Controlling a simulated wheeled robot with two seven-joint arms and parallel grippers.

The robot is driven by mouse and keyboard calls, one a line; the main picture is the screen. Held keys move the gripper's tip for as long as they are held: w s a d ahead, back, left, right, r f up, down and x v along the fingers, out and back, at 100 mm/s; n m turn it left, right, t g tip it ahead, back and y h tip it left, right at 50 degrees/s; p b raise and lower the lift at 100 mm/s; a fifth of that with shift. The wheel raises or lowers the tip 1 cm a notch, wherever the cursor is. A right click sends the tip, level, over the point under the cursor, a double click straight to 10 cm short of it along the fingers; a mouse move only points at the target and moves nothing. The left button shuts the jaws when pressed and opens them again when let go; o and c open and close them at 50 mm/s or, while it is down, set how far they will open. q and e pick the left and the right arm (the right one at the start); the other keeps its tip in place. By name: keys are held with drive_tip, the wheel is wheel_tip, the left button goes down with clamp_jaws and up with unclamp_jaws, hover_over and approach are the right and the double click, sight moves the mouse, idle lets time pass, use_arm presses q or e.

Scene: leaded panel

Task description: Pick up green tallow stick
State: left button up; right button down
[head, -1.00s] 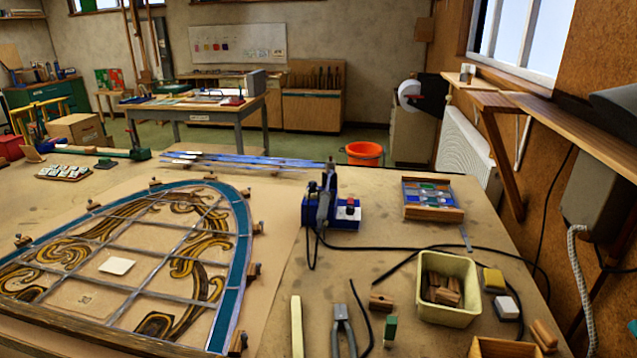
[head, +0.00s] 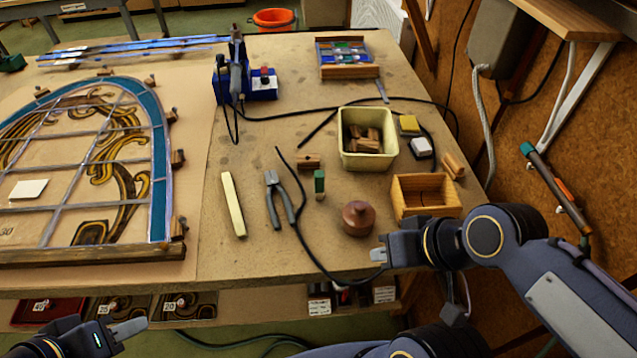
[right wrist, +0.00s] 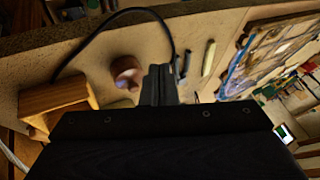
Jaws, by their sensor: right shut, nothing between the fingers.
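The green tallow stick (head: 319,183), a short green piece with a pale lower end, stands on the workbench (head: 250,258) between the pliers and the brown lidded pot. My right gripper (head: 379,255) is shut and empty at the bench's front edge, in front of the pot and to the right of the stick. It also shows in the right wrist view (right wrist: 158,85), where I cannot make out the green stick. My left gripper (head: 131,328) is low at the left, in front of the bench; its finger gap is not clear.
Near the stick are pliers (head: 277,200), a pale yellow stick (head: 233,204), a wooden block (head: 309,161) and the brown pot (head: 358,218). A cream bin (head: 367,159) and an open wooden box (head: 426,196) stand to the right. A black cable crosses the bench.

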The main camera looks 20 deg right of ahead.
sight(319, 174)
drive_tip(key=c, duration=2.2)
unclamp_jaws()
